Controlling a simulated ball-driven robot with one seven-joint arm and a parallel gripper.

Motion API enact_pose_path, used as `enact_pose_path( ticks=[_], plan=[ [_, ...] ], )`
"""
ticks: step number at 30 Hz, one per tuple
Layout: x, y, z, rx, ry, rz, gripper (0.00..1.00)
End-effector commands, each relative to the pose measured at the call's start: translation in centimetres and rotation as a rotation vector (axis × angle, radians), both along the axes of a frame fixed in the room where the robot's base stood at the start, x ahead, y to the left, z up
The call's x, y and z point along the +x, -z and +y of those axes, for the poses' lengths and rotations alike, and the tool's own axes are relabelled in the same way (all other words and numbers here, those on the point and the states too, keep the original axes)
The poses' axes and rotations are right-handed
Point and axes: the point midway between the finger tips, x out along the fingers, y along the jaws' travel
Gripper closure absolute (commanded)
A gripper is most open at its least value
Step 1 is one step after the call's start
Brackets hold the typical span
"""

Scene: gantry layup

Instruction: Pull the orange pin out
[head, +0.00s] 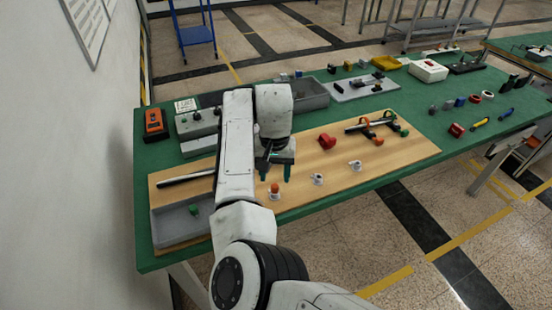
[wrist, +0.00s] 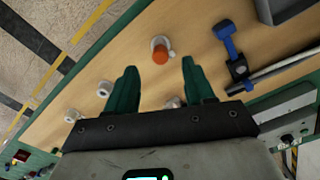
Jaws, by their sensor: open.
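The orange pin (head: 274,188) stands in a small white holder on the wooden board, near its front edge. In the wrist view the orange pin (wrist: 160,56) shows as a round orange end beside the white ring of its holder (wrist: 159,42). My gripper (head: 276,178) is open above and just behind the pin. In the wrist view the two green fingertips of my gripper (wrist: 159,66) lie on either side of the pin in the picture, with clear gaps. Nothing is between the fingers that they touch. The exact height above the pin is hard to tell.
Two similar white holders (head: 318,179) (head: 355,165) stand to the right. A red part (head: 327,141) and a rod with orange and green clamps (head: 370,126) lie behind. A grey tray (head: 165,226) is at left. A blue clamp (wrist: 228,40) lies near the pin in the wrist view.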

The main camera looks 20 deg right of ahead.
Motion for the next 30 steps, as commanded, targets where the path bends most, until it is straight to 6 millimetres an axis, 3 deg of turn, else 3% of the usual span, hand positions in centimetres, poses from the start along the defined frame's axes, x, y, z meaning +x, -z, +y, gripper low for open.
enact_pose_path(
  ticks=[9, 20, 30],
  plan=[
    [0.0, 3.6, 0.0, 0.0, 0.0, 0.0, 0.47],
    [0.0, 4.0, 0.0, 0.0, 0.0, -0.002, 0.47],
    [0.0, 4.0, 0.0, 0.0, 0.0, -0.001, 0.79]
  ],
)
